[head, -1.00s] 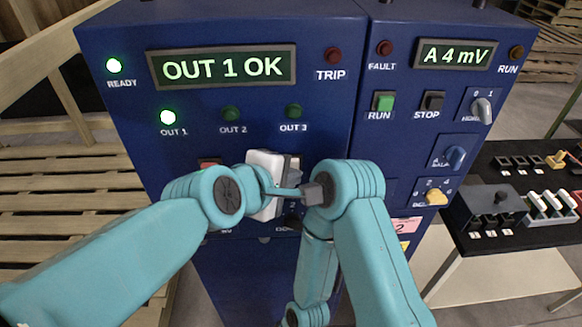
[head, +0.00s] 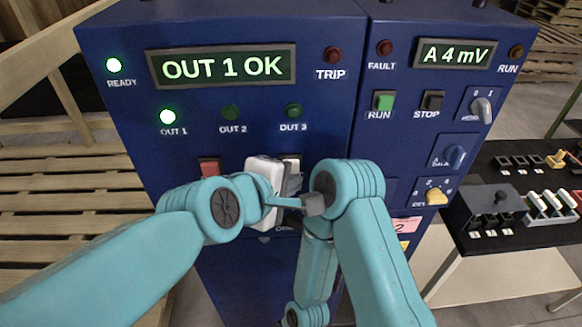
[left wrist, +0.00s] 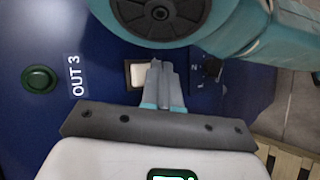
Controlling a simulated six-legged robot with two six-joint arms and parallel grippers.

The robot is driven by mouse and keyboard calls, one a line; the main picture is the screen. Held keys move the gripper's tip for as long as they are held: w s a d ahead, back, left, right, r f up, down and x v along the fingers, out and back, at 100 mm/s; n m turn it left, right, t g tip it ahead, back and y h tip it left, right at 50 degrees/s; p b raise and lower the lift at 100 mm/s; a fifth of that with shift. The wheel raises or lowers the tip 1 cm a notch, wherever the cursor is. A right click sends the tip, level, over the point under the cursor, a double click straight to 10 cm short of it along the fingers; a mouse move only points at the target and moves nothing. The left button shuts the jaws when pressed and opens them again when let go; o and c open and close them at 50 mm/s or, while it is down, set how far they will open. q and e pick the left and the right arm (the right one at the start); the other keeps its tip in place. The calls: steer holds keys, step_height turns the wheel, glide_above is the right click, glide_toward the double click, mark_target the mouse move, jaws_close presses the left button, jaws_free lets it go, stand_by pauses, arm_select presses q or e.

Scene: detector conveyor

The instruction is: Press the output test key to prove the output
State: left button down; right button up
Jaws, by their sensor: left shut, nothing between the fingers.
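The panel display (head: 222,66) reads OUT 1 OK. The green OUT 1 lamp (head: 167,116) is lit; the OUT 2 lamp (head: 231,112) and OUT 3 lamp (head: 293,110) are dark. A pale square key (head: 291,160) sits below OUT 3, partly hidden by my left gripper (head: 294,178). The left wrist view shows this key (left wrist: 137,73) beside my shut, empty fingers (left wrist: 157,68), which overlap its edge; I cannot tell whether they touch it. Its label is hidden. My right gripper is out of view.
A red key (head: 209,168) is at the left of the panel. A dark knob (left wrist: 212,68) is near my fingers. The right cabinet has RUN (head: 383,101) and STOP (head: 432,101) buttons. A black bench (head: 510,165) stands at the right, wooden pallets at the left.

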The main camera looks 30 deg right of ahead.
arm_select(q)
steer(key=shift+s+a+p, duration=0.1)
steer(key=shift+s+a, duration=0.35)
steer(key=shift+s, duration=0.25)
steer(key=shift+s+a+p, duration=0.1)
steer(key=shift+s+a, duration=0.3)
steer(key=shift+s, duration=0.35)
steer(key=shift+s+a+p, duration=0.1)
steer(key=shift+s+a, duration=0.35)
steer(key=shift+s, duration=0.25)
